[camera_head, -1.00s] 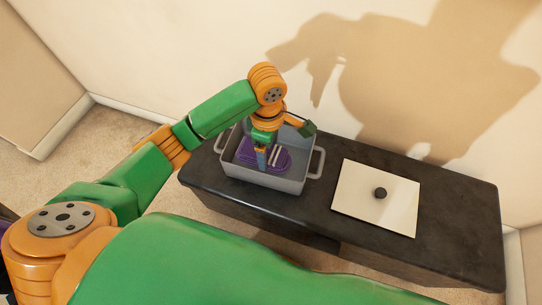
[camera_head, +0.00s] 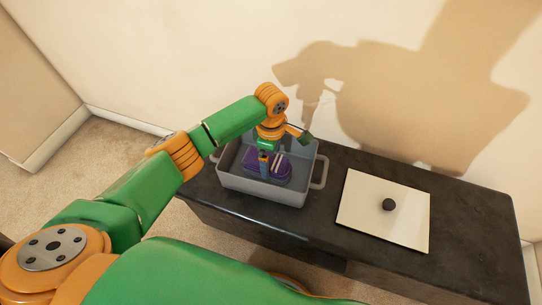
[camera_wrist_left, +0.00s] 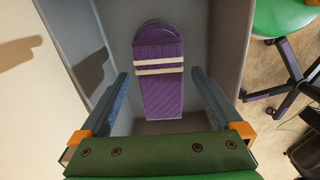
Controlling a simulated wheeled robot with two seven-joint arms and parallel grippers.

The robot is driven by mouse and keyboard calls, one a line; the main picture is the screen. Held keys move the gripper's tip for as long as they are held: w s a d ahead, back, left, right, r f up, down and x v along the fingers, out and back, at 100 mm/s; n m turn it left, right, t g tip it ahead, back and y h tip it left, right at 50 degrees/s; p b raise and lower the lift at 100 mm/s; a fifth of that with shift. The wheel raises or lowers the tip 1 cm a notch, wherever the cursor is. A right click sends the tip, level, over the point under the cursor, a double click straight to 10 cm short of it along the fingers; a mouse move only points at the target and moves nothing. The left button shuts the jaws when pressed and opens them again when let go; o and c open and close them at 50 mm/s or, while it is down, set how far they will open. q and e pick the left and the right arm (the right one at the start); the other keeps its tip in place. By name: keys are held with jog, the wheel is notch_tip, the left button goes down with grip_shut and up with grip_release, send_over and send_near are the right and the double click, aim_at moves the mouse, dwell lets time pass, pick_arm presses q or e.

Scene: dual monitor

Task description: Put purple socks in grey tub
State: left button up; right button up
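The purple socks (camera_head: 280,165) with white stripes lie inside the grey tub (camera_head: 262,191), which stands on the dark bench. In the left wrist view the socks (camera_wrist_left: 158,80) rest flat on the tub's floor. My left gripper (camera_head: 264,172) reaches down into the tub. In the left wrist view its two blue fingers (camera_wrist_left: 160,95) are wide apart, one on each side of the socks, with nothing between them touching. My right gripper is not in view.
A white square lid-like panel with a black knob (camera_head: 388,205) lies on the dark bench (camera_head: 470,225) to the right of the tub. The bench top right of the panel is clear. A wall stands behind. The left wrist view shows a green chair (camera_wrist_left: 278,18).

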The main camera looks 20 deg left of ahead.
aim_at(271, 160)
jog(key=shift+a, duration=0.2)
pick_arm(q)
notch_tip(271, 160, up, 12)
jog(key=p, duration=0.4)
jog(key=shift+r, duration=0.15)
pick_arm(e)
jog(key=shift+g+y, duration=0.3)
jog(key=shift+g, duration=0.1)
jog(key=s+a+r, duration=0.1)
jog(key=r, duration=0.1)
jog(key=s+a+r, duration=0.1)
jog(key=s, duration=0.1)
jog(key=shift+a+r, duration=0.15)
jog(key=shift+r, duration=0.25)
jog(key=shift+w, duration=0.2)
